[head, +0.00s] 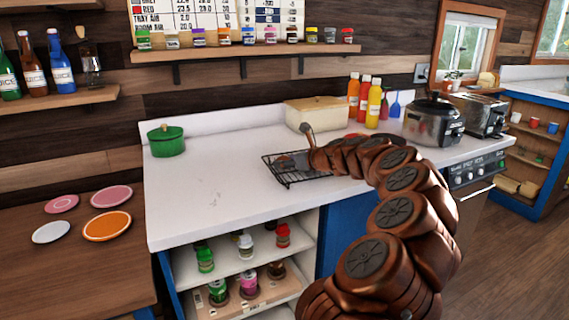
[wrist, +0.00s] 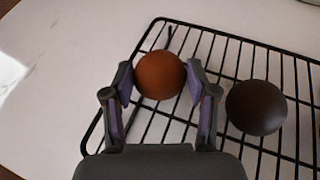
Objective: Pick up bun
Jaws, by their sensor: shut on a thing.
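A round orange-brown bun (wrist: 160,75) sits between the fingertips of my gripper (wrist: 160,80) in the wrist view. The purple-padded fingers are shut on its left and right sides. A second, darker brown round bun (wrist: 256,107) rests on the black wire rack (wrist: 212,48), just right of my right finger. The held bun is over the rack's near left part; whether it touches the wires I cannot tell.
A green pot (head: 166,141) stands at the counter's left. A bread box (head: 317,113), sauce bottles (head: 373,106), a cooker (head: 434,122) and a toaster (head: 478,113) stand behind and right of the rack. The counter (head: 215,185) left of the rack is clear. Plates (head: 107,226) lie on the lower wooden table.

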